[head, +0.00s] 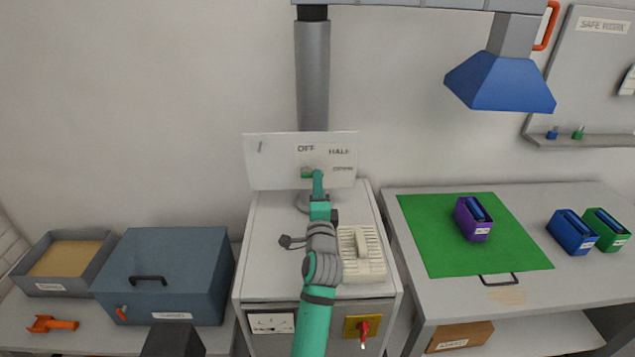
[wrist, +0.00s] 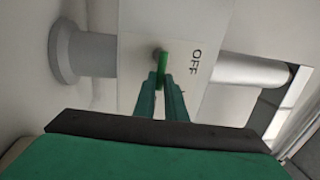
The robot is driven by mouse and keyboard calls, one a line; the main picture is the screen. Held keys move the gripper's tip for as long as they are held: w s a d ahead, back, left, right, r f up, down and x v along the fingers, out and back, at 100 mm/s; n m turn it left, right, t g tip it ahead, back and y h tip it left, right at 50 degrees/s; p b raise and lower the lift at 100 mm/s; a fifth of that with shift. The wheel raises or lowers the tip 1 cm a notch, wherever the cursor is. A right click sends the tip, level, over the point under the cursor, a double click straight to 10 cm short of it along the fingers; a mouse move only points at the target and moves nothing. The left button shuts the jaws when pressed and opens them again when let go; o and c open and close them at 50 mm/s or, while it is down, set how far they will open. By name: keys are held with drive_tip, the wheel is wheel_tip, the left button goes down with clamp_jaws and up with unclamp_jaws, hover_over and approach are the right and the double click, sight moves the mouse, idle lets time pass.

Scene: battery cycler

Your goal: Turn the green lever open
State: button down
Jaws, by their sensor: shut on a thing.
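The green lever (wrist: 164,70) sits on a white panel marked OFF, HALF and a third word too small to read for sure. In the head view the lever (head: 306,173) shows only as a small green piece below the OFF mark. My gripper (head: 317,176) and arm cover part of the panel (head: 270,160) there.
A grey vertical pipe (head: 313,75) runs up behind the panel. A cream ribbed block (head: 362,252) stands on the cabinet right of my arm. A blue hood (head: 500,82) hangs at upper right. A blue-grey box (head: 180,262) stands left, and a green mat (head: 430,235) lies right.

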drive_tip(key=shift+f, duration=0.1)
idle(0.4)
drive_tip(key=c, duration=1.8)
unclamp_jaws()
drive_tip(key=s, duration=0.3)
drive_tip(key=s+f, duration=0.1)
drive_tip(key=s, duration=0.3)
drive_tip(key=s+f, duration=0.1)
drive_tip(key=s, duration=0.2)
drive_tip(key=shift+s, duration=0.35)
